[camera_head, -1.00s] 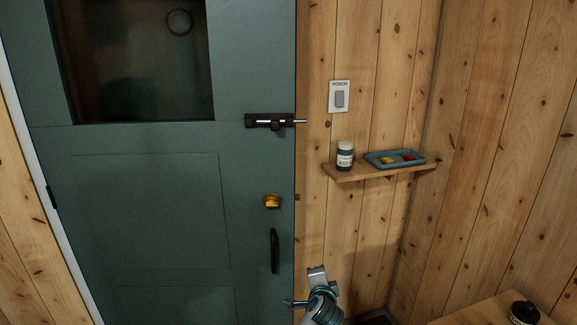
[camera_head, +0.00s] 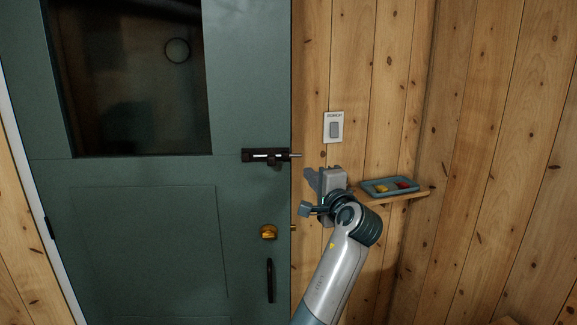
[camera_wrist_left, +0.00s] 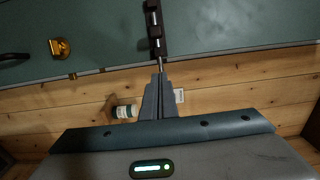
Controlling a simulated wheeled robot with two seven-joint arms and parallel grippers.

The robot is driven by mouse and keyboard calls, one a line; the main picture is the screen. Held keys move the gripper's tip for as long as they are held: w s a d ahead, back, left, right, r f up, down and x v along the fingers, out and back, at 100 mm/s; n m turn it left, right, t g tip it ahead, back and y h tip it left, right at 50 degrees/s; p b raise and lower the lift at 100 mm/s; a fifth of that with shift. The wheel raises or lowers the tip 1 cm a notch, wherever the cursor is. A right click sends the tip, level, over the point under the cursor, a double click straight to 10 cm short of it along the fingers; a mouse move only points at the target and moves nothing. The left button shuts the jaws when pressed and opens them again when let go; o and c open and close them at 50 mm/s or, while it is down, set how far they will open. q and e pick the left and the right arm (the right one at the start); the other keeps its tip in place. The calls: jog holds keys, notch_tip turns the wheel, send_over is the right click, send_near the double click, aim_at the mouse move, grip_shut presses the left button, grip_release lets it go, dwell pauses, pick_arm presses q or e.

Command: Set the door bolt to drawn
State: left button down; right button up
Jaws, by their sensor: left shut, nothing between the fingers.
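The dark door bolt (camera_head: 262,155) is mounted on the green door (camera_head: 130,235), near its right edge. Its silver rod (camera_head: 296,156) sticks out to the right, past the door edge. In the left wrist view the bolt (camera_wrist_left: 155,28) is at the top, and the rod end shows just beyond my fingertips. My left gripper (camera_head: 312,181) is shut and empty, just right of and below the rod end. In the left wrist view its fingers (camera_wrist_left: 160,82) are together and point at the rod; I cannot tell if they touch it. My right gripper is out of view.
A small shelf (camera_head: 400,198) on the right holds a blue tray (camera_head: 375,187). A jar (camera_wrist_left: 125,111) shows beside my fingers in the left wrist view, hidden in the head view. A brass knob (camera_head: 268,232) and dark handle (camera_head: 270,280) sit below the bolt. A switch (camera_head: 334,127) is above my gripper.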

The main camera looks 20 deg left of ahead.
pick_arm(q)
jog(key=shift+w, duration=0.1)
jog(key=p, duration=0.5)
send_near(278, 157)
jog(key=w+d, duration=0.2)
jog(key=w, duration=0.2)
jog(key=shift+w+a+r, duration=0.3)
jog(key=a+p, duration=0.1)
jog(key=s+a+p, duration=0.1)
jog(key=a, duration=0.1)
jog(key=shift+s+a+f+p, duration=0.15)
jog(key=shift+s+p, duration=0.05)
jog(key=shift+p, duration=0.2)
jog(key=shift+a+f, duration=0.1)
